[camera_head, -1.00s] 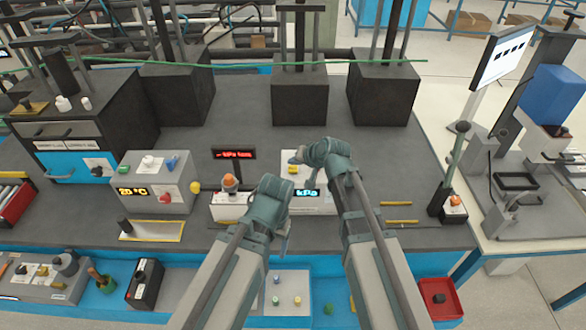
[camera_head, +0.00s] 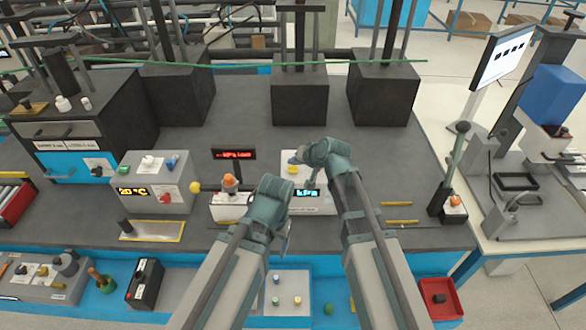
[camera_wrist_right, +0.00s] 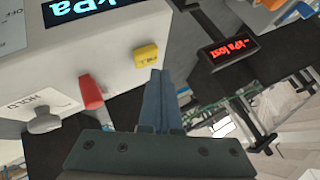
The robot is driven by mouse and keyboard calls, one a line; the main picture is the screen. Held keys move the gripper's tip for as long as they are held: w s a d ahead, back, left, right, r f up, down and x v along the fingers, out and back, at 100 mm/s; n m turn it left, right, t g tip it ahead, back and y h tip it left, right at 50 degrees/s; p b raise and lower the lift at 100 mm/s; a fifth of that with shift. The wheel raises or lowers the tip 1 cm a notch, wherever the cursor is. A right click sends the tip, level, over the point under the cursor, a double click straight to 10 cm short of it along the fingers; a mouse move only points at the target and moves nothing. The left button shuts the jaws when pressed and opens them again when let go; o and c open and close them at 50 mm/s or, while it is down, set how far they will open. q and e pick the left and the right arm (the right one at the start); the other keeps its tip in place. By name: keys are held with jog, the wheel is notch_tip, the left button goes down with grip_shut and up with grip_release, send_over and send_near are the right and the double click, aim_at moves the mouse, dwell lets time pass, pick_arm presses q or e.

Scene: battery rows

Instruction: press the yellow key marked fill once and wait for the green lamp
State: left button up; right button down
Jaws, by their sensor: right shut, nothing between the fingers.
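The yellow key (camera_wrist_right: 146,54), with small lettering on its side, sticks out from a pale box (camera_wrist_right: 110,45) with a lit blue kPa display. It shows small in the head view (camera_head: 293,170). My right gripper (camera_wrist_right: 157,76) is shut and empty. Its fingertips are close beside the yellow key; I cannot tell whether they touch. A red key (camera_wrist_right: 91,92) and a grey knob (camera_wrist_right: 43,119) sit on the same box. My left gripper (camera_head: 285,241) hangs in front of the bench, its fingers mostly hidden. I cannot pick out a lit green lamp.
A red-lettered display (camera_head: 233,154) stands behind an orange-knobbed unit (camera_head: 229,195). A box with a 20 °C display (camera_head: 155,182) is to the left. A tall lever (camera_head: 448,170) stands at the right. The bench behind the kPa box is clear up to the black blocks.

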aim_at(295, 171)
jog(key=shift+f, duration=0.15)
jog(key=shift+f+b, duration=0.3)
jog(key=shift+b, duration=0.15)
jog(key=shift+f+b, duration=0.35)
jog(key=shift+b, duration=0.05)
dwell(0.8)
jog(key=shift+r, duration=0.1)
jog(key=shift+r+p, duration=0.7)
jog(key=shift+p, duration=0.15)
notch_tip(295, 171, up, 5)
jog(key=p, duration=0.5)
jog(key=shift+r, duration=0.1)
dwell(0.6)
